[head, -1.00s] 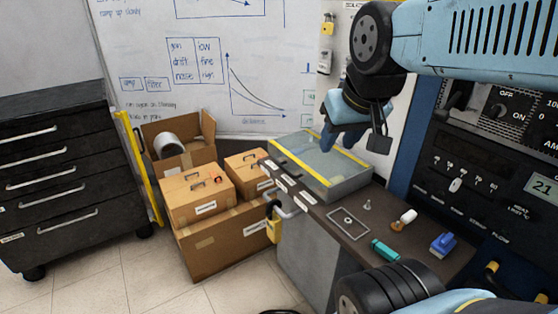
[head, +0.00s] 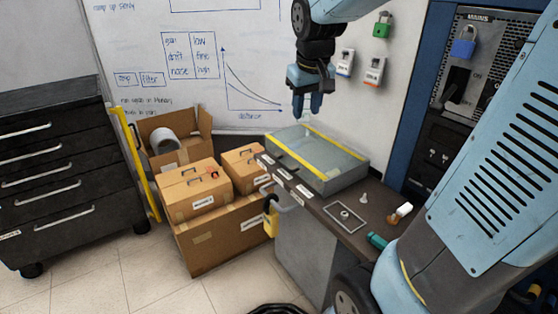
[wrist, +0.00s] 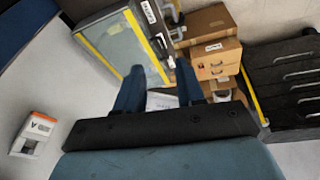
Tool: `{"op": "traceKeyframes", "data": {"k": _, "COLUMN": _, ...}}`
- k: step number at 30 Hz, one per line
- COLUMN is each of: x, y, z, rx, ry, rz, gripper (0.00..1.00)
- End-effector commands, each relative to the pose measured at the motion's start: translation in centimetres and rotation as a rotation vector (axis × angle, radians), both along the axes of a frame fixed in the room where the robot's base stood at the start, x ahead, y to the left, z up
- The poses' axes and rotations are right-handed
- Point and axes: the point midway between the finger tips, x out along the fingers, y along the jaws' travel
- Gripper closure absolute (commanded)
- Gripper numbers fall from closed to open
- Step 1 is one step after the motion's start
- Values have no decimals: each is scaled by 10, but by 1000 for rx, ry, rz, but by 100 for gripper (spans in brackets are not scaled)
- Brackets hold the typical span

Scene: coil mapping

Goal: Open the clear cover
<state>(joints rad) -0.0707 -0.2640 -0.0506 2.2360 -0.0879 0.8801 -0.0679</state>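The clear cover (head: 318,150) is a see-through lid with yellow strips along two edges, lying flat and closed on a grey box on the bench. It also shows in the wrist view (wrist: 112,45), at the upper left beyond my fingers. In the wrist view, my gripper's two blue fingers (wrist: 158,82) stand apart. A small pale thing shows between them, too unclear to name. I cannot tell whether the fingertips touch the cover.
A thin frame (head: 345,217), a small white-and-orange item (head: 399,213) and a teal item (head: 377,240) lie right of the box. Cardboard boxes (head: 197,190) stand on the left. The whiteboard (head: 185,85) is close behind my gripper.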

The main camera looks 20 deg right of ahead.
Motion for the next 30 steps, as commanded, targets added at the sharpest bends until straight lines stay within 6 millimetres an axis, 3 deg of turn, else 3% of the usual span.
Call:
{"op": "traceKeyframes", "data": {"k": 9, "x": 89, "y": 6, "z": -48, "rx": -61, "ry": 111, "rz": 66, "gripper": 62}}
{"op": "traceKeyframes", "data": {"k": 18, "x": 160, "y": 14, "z": -112, "rx": -119, "ry": 203, "rz": 128, "gripper": 62}}
{"op": "traceKeyframes", "data": {"k": 24, "x": 187, "y": 18, "z": -144, "rx": -147, "ry": 242, "rz": 158, "gripper": 62}}
{"op": "traceKeyframes", "data": {"k": 30, "x": 195, "y": 19, "z": -158, "rx": -156, "ry": 253, "rz": 167, "gripper": 62}}
